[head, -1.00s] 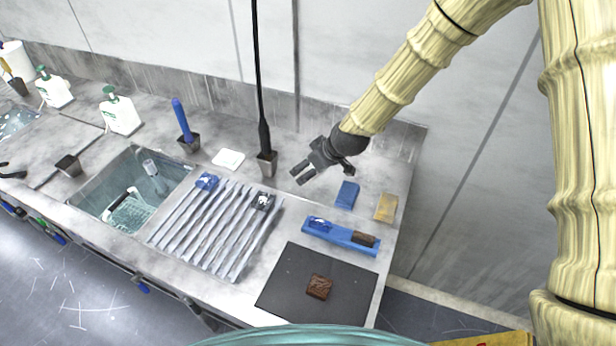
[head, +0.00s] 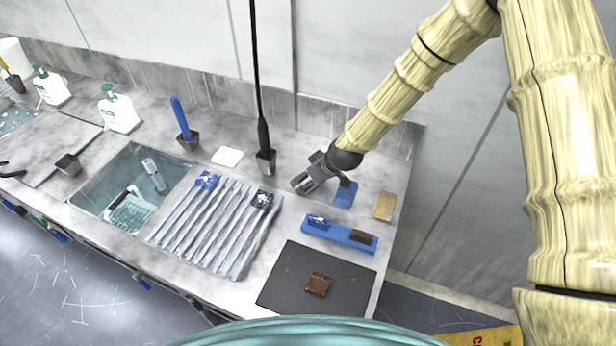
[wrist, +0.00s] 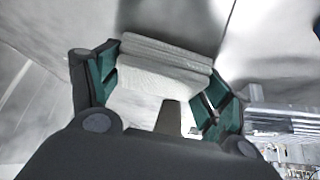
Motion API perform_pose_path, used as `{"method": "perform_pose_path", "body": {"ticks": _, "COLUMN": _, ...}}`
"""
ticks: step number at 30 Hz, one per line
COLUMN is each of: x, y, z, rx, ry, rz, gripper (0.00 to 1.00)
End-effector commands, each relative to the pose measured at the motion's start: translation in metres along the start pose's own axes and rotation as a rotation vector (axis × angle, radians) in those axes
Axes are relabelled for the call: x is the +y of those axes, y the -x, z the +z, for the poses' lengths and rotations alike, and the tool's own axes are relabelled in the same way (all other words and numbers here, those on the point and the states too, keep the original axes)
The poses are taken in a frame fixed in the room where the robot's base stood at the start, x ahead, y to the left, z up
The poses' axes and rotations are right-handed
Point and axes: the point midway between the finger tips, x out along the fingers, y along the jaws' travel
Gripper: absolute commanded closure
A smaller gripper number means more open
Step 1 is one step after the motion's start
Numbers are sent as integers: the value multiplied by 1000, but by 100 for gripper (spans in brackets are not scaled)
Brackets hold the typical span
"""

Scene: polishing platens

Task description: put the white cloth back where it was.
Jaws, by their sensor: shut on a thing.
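My gripper (head: 306,184) is low over the back of the counter, between the dark holder with the tall black rod and the blue block. In the wrist view my gripper (wrist: 166,88) has its green-padded fingers on either side of the white cloth (wrist: 165,66), a folded, layered bundle, and is shut on it. In the head view I cannot make out the held cloth; the gripper hides it. Whether the cloth touches the counter is unclear.
A flat white square (head: 227,156) lies left of the rod holder (head: 266,163). A blue block (head: 345,194) and a tan block (head: 385,206) stand right of my gripper. In front are the ribbed rack (head: 215,228), blue tray (head: 339,234) and dark mat (head: 285,285). The sink (head: 105,180) is left.

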Motion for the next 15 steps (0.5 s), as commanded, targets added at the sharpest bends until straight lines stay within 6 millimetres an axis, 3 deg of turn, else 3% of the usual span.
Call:
{"method": "perform_pose_path", "body": {"ticks": 5, "x": 0, "y": -3, "z": 2, "rx": 0, "ry": 0, "rz": 0, "gripper": 44}}
{"method": "perform_pose_path", "body": {"ticks": 6, "x": 0, "y": -2, "z": 1, "rx": 0, "ry": 0, "rz": 0, "gripper": 16}}
{"method": "perform_pose_path", "body": {"ticks": 9, "x": 0, "y": -2, "z": 1, "rx": 0, "ry": 0, "rz": 0, "gripper": 0}}
{"method": "perform_pose_path", "body": {"ticks": 15, "x": 0, "y": -2, "z": 1, "rx": 0, "ry": 0, "rz": 0, "gripper": 0}}
